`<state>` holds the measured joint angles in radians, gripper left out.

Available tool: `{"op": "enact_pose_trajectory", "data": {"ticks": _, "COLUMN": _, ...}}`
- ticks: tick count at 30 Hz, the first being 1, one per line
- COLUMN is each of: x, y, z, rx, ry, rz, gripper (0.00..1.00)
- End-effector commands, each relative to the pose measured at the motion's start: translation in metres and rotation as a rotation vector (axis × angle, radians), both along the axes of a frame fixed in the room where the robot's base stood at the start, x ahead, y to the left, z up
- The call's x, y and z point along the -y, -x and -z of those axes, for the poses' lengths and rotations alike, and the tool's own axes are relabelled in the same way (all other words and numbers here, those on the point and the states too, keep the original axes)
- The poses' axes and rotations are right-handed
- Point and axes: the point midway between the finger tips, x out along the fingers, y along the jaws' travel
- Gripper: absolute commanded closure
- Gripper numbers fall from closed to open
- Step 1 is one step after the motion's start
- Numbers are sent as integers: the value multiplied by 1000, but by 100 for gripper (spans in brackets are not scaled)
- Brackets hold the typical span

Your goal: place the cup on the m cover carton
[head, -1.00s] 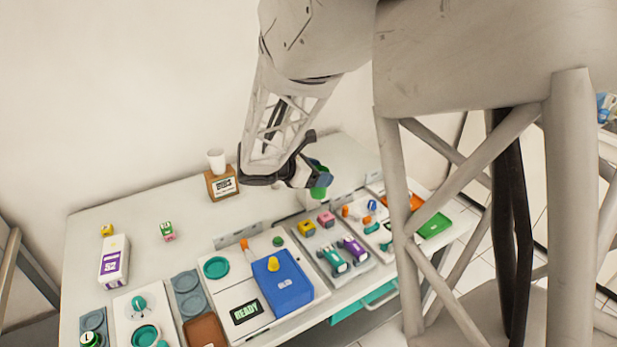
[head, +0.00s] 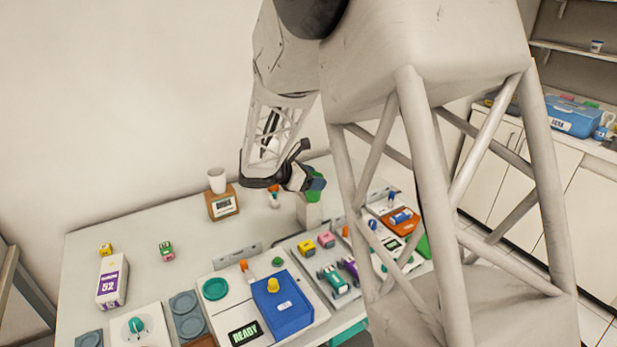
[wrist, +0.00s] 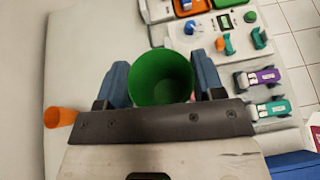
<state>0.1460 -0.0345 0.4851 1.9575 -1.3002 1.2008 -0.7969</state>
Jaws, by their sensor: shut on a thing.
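A green cup (head: 313,190) is in my gripper (head: 312,181), above the back right of the table. In the wrist view the cup (wrist: 161,76) is upright, its open mouth facing the camera, between the two blue fingers of my gripper (wrist: 160,80). The fingers are shut on it. A white box-like thing (head: 308,213) shows just below the cup in the head view; I cannot tell whether they touch. A white carton with a purple label (head: 112,282) stands at the table's left. I cannot read which carton is the m cover one.
An orange cup (head: 274,197) stands left of my gripper. A white cup (head: 217,180) sits on a brown labelled box (head: 223,204) at the back. The back left table is mostly clear.

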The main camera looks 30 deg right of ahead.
Motion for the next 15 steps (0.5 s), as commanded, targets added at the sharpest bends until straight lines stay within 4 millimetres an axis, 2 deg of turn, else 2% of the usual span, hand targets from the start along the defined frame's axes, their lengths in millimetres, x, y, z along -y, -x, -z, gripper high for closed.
{"op": "enact_pose_trajectory", "data": {"ticks": 9, "x": 18, "y": -45, "z": 5, "rx": 0, "ry": 0, "rz": 1, "gripper": 60}}
{"op": "enact_pose_trajectory", "data": {"ticks": 15, "x": 26, "y": -65, "z": 7, "rx": 0, "ry": 0, "rz": 0, "gripper": 60}}
